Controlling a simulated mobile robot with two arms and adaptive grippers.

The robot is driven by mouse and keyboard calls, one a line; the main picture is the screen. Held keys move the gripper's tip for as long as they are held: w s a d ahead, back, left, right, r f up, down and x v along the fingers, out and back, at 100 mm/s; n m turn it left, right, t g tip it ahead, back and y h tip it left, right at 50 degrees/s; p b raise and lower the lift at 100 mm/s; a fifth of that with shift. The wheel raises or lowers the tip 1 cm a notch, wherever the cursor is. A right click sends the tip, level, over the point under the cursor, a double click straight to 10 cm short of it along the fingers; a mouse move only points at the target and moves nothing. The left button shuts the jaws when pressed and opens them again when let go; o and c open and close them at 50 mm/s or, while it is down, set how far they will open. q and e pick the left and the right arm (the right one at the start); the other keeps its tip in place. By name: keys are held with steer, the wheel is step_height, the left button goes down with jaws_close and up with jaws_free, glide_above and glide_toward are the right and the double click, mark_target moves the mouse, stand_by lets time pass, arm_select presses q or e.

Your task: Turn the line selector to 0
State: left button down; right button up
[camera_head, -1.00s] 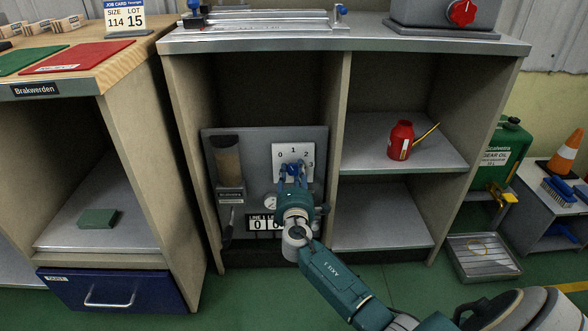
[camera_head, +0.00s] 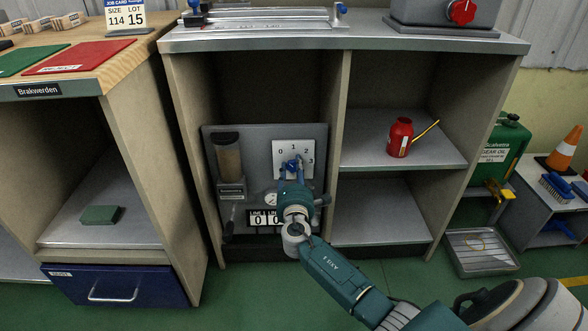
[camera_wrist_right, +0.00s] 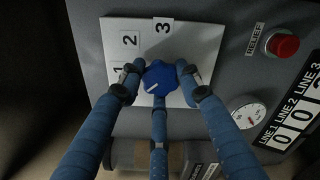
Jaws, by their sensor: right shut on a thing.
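The line selector is a blue knob (camera_wrist_right: 160,77) on a white plate (camera_head: 281,168) with the numbers 0 to 3, set on a grey panel (camera_head: 259,137) in the cabinet. My right gripper (camera_head: 292,170) is in front of the plate. In the right wrist view its blue fingers (camera_wrist_right: 157,88) are shut around the knob. The knob's white mark points to the lower left there, on the far side of the 1 from the 2. The 1, 2 and 3 show in that view; the 0 does not. My left gripper is out of view.
A red button (camera_wrist_right: 283,45), a round gauge (camera_wrist_right: 248,116) and line counters (camera_wrist_right: 290,120) sit beside the plate. A clear cylinder (camera_head: 228,158) is at the panel's left. The cabinet divider (camera_head: 334,150) stands close on the right. A red oil can (camera_head: 400,138) is on the shelf.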

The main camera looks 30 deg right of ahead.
steer(key=o, duration=0.9)
steer(key=shift+w+a, duration=0.1)
steer(key=shift+a, duration=0.3)
steer(key=shift+o, duration=1.3)
steer(key=shift+w+f, duration=0.1)
steer(key=shift+d, duration=0.1)
steer(key=shift+s, duration=0.25)
steer(key=v, duration=1.1)
steer(key=shift+s+a, duration=0.25)
steer(key=shift+s, duration=0.05)
